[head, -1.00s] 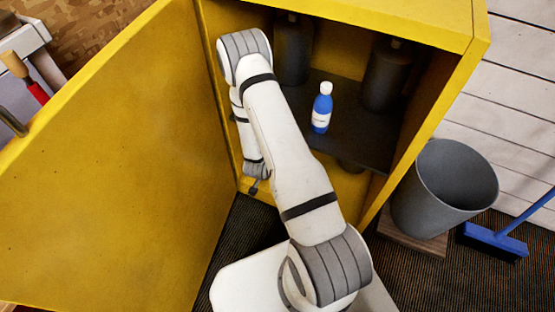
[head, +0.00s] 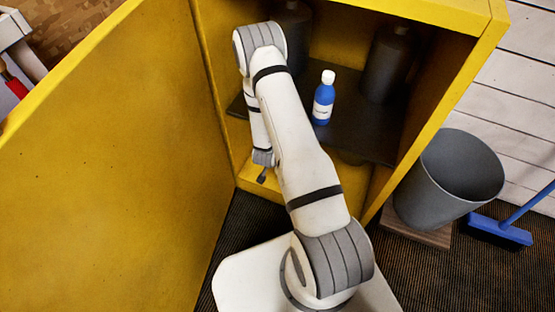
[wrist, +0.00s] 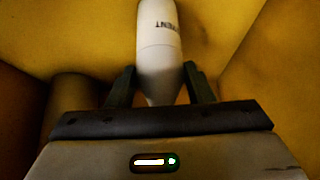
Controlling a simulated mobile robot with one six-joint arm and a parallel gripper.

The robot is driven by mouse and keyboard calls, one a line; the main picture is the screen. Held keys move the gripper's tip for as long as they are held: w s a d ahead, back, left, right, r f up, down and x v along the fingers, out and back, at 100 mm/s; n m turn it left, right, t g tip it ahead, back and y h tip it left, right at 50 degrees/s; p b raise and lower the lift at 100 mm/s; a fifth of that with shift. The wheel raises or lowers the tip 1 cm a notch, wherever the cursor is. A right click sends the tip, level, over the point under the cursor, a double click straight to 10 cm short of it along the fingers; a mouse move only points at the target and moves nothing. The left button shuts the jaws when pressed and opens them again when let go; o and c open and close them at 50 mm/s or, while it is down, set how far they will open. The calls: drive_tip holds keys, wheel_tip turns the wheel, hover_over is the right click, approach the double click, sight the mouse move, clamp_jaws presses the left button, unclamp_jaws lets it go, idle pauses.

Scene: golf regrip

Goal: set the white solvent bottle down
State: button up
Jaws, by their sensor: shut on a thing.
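The white solvent bottle (wrist: 158,45) shows in the wrist view, with dark lettering on its side. My gripper (wrist: 159,82) is shut on it, one dark finger on each side. Yellow cabinet walls surround them in that view. Whether the bottle touches a surface cannot be seen. In the head view my arm reaches into the open yellow cabinet (head: 445,118), at its left side. The bottle is hidden there, and my gripper is mostly hidden behind my arm.
A blue bottle with a white cap (head: 323,100) stands on the dark shelf (head: 365,135). Dark canisters (head: 388,65) stand behind it. The yellow door (head: 120,170) is open at left. A grey bin (head: 450,178) and a blue broom (head: 500,229) are at right.

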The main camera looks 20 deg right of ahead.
drive_tip(key=o, duration=1.3)
drive_tip(key=shift+f, duration=0.1)
drive_tip(key=shift+r+p, duration=0.3)
drive_tip(key=shift+r, duration=0.05)
drive_tip(key=p+v, duration=0.4)
drive_tip(key=v, duration=0.7)
drive_tip(key=shift+s+a+r, duration=0.15)
drive_tip(key=shift+r, duration=0.1)
